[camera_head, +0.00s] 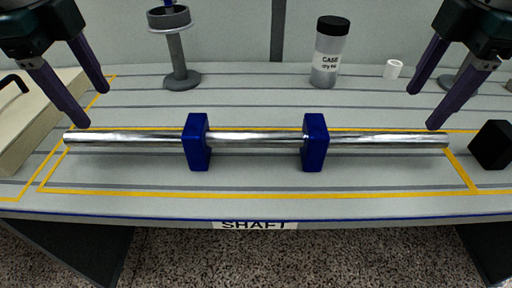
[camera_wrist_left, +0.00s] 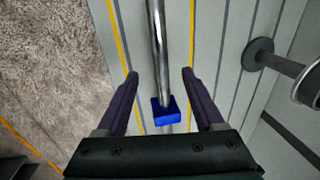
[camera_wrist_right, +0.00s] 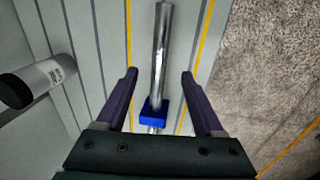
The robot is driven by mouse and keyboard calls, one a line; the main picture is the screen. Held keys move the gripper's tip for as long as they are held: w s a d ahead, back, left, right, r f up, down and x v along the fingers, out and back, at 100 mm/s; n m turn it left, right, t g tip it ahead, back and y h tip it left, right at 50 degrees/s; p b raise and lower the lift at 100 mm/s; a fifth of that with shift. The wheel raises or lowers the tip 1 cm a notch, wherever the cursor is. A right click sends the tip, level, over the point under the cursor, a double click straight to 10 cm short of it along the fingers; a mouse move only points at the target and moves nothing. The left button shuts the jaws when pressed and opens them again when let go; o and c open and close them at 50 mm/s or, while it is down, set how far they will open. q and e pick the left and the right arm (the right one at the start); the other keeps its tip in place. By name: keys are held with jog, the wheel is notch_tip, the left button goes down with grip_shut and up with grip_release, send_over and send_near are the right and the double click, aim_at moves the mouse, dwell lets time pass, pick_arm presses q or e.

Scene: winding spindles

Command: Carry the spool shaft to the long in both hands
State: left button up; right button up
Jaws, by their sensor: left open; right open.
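The spool shaft (camera_head: 255,139) is a long shiny metal rod lying level across two blue blocks (camera_head: 196,142) (camera_head: 315,142) on the grey table. My left gripper (camera_head: 95,108) is open and empty above the shaft's left end. In the left wrist view the shaft (camera_wrist_left: 157,40) runs between its fingers in line of sight, with one blue block (camera_wrist_left: 166,109) below. My right gripper (camera_head: 424,110) is open and empty above the right end. The right wrist view shows the shaft (camera_wrist_right: 161,50) between its fingers, its end near the top edge. Neither gripper appears to touch it.
A grey stand (camera_head: 177,55) and a black-capped bottle (camera_head: 328,55) stand behind the shaft. A black block (camera_head: 492,146) sits beyond the right end. A beige board (camera_head: 35,120) lies at the left. Yellow lines surround the shaft.

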aim_at(114, 133)
pick_arm(q)
jog(key=f, duration=0.3)
jog(key=w+f, duration=0.1)
jog(key=f, duration=0.5)
jog(key=shift+w+f, duration=0.3)
jog(key=shift+f, duration=0.1)
pick_arm(e)
jog(key=f, duration=0.3)
jog(key=w+f, duration=0.1)
jog(key=f, duration=0.5)
jog(key=shift+w+f, duration=0.25)
jog(key=shift+f, duration=0.15)
pick_arm(q)
jog(key=shift+c, duration=0.3)
pick_arm(e)
jog(key=shift+c, duration=0.3)
pick_arm(q)
grip_shut()
pick_arm(e)
grip_shut()
pick_arm(q)
jog(key=shift+r, duration=0.15)
pick_arm(e)
jog(key=shift+w+r, duration=0.1)
jog(key=shift+r, duration=0.05)
pick_arm(q)
jog(key=shift+r, duration=0.1)
pick_arm(e)
jog(key=shift+r, duration=0.1)
